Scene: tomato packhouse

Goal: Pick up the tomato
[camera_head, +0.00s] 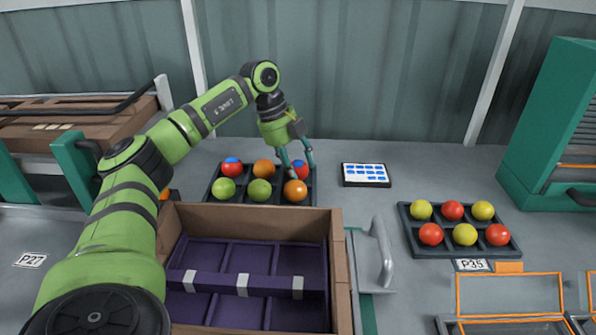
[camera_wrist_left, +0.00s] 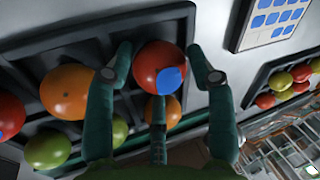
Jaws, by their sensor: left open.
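My left gripper (camera_head: 300,170) is open at the right end of the near dark tray (camera_head: 212,195). In the left wrist view its fingers (camera_wrist_left: 163,85) stand on either side of a red tomato with a blue patch (camera_wrist_left: 150,62). That tomato also shows in the head view (camera_head: 300,166), partly hidden by the fingers. An orange tomato (camera_head: 295,191) sits in front of it. The tray also holds another red tomato with a blue patch (camera_head: 232,166), an orange one (camera_head: 264,168) and green ones (camera_head: 259,190). My right gripper is not in view.
A cardboard box (camera_head: 250,218) with purple dividers stands in front of the tray. A tablet (camera_head: 366,175) lies to the tray's right. A second dark tray (camera_head: 413,238) with red and yellow tomatoes is further right. A metal handle (camera_head: 385,255) rises beside the box.

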